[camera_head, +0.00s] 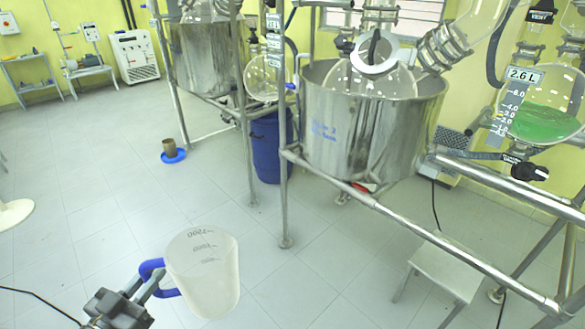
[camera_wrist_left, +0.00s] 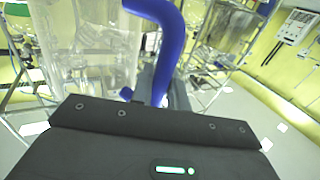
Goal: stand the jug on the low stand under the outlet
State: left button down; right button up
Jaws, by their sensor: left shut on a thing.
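The jug (camera_head: 203,272) is translucent with dark volume marks and a blue handle. My left gripper (camera_head: 154,282) is shut on the handle and holds the jug, slightly tilted, above the floor. In the left wrist view the blue handle (camera_wrist_left: 170,45) rises from the gripper (camera_wrist_left: 155,88), and the clear body of the jug (camera_wrist_left: 88,48) shows to its left. The low stand (camera_head: 446,268) is a light grey stool at the lower right, apart from the jug, with its top bare. A black-handled valve (camera_head: 530,171) sits above and right of it; I cannot tell the outlet opening. My right gripper is out of view.
A steel frame rail (camera_head: 400,222) runs diagonally between the jug and the stand. A steel vessel (camera_head: 365,125) hangs in the frame, with a blue drum (camera_head: 268,148) behind. A flask of green liquid (camera_head: 545,122) is at right. The tiled floor (camera_head: 110,200) is open at left.

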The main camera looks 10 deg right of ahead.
aim_at(447, 256)
jog(key=i, duration=0.95)
jog(key=z, duration=3.1)
